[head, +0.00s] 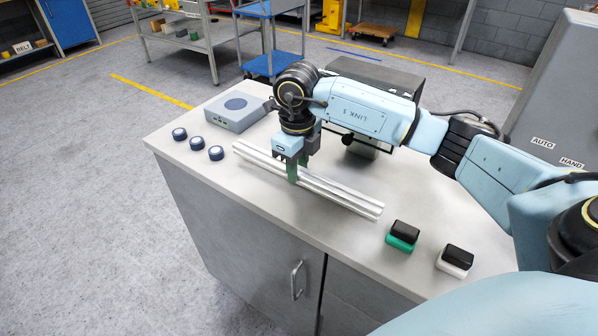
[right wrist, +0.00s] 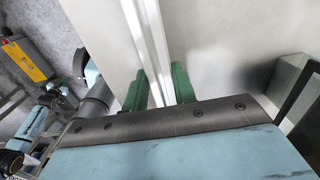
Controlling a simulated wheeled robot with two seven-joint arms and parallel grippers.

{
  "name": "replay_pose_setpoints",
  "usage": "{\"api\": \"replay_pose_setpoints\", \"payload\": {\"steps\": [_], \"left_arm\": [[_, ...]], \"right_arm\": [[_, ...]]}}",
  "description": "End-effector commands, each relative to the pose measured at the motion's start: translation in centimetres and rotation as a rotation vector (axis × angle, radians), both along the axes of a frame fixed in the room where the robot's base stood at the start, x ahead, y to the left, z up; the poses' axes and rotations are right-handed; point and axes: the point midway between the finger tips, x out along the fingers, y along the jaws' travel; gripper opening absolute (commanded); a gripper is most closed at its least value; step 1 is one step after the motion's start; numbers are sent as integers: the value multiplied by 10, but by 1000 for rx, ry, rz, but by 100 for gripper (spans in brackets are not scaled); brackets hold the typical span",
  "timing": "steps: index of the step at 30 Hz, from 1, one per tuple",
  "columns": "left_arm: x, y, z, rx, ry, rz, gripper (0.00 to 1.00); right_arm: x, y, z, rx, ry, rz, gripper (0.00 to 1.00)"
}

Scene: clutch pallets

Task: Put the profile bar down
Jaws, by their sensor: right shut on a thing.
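The profile bar (head: 335,191) is a long silver-white slotted bar. It lies level at or just above the grey cabinet top (head: 240,194), running from upper left to lower right; I cannot tell whether it touches. My right gripper (head: 292,175) points down and is shut on the bar near its middle. In the right wrist view, the bar (right wrist: 152,45) passes between the green fingers of the gripper (right wrist: 160,88). My left gripper is in neither view.
A blue-grey box (head: 236,112) and several dark round knobs (head: 197,143) stand at the left. A green-and-black block (head: 402,236) and a white-and-black block (head: 456,260) stand at the right front. A dark box (head: 385,82) is behind my arm.

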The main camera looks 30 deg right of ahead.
Motion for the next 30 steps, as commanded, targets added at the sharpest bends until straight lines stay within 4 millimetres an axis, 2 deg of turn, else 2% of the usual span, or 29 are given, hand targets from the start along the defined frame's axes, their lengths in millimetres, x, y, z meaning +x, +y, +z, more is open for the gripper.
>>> {"api": "replay_pose_setpoints", "payload": {"steps": [1,4,14,15,20,30], "left_arm": [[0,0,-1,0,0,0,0],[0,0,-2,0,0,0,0],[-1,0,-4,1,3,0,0],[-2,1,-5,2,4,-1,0],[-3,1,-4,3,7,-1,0],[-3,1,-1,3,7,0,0]], "right_arm": [[-1,0,-9,0,3,-1,0],[0,0,-19,1,1,-1,0],[0,0,-22,0,-1,0,0],[0,0,-23,0,1,0,28],[0,0,-22,0,1,0,49],[0,0,-18,0,0,0,49]]}}
